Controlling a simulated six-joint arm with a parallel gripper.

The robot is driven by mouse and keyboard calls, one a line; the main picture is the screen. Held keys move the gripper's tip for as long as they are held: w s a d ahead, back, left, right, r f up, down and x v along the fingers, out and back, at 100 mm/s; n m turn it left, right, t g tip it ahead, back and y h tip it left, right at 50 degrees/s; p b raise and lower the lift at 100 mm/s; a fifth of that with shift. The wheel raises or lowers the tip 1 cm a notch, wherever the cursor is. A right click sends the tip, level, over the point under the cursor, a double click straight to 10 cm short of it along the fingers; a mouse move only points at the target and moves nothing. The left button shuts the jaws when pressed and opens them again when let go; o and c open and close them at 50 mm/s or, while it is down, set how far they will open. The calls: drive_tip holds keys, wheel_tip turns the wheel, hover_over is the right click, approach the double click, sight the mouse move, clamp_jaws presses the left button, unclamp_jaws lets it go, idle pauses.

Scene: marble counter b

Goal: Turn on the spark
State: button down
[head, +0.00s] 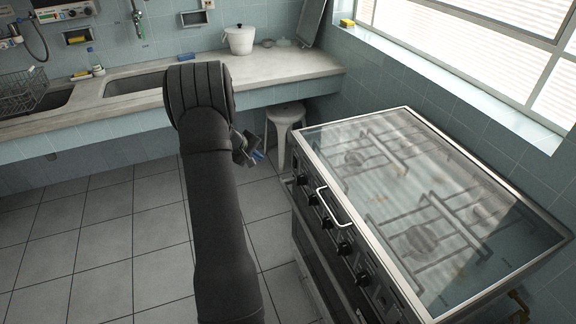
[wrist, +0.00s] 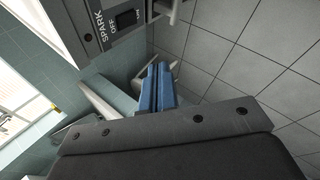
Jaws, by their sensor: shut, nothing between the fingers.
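The stove (head: 400,292) stands at the right in the head view, with its glass lid down over the burners. In the wrist view its front panel (wrist: 83,22) shows at the top, with the printed words SPARK and OFF beside a small dark switch (wrist: 127,18). The switch's position is too small to tell. My gripper (wrist: 158,82) has blue fingers, shut and empty, below the panel in the wrist view and apart from the switch. In the head view my gripper (head: 256,156) shows small, left of the stove's far front corner, partly behind my arm.
Several black knobs (head: 329,223) and a metal handle (head: 334,206) line the stove's front. A white stool (head: 285,114) stands beyond my gripper, under the counter (head: 290,67). A white pot (head: 240,40) is on the counter. The tiled floor at left is clear.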

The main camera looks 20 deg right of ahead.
sight(294, 163)
drive_tip(key=d+m, duration=0.1)
drive_tip(key=m, duration=0.1)
drive_tip(key=s+d+m+t+y, duration=0.1)
drive_tip(key=m, duration=0.1)
drive_tip(key=s+d+f+m, duration=0.1)
drive_tip(key=d, duration=0.1)
drive_tip(key=shift+s+m+y, duration=0.1)
drive_tip(key=shift+m+y, duration=0.2)
drive_tip(key=shift+m, duration=0.1)
drive_tip(key=x, duration=0.3)
drive_tip(key=d+x, duration=0.1)
drive_tip(key=x, duration=0.3)
drive_tip(key=d+r+x, duration=0.1)
drive_tip(key=x, duration=0.3)
drive_tip(key=shift+d+f, duration=0.1)
drive_tip(key=shift+d, duration=0.65)
drive_tip(key=shift+d+f, duration=0.25)
drive_tip(key=shift+d, duration=0.05)
drive_tip(key=shift+r, duration=0.1)
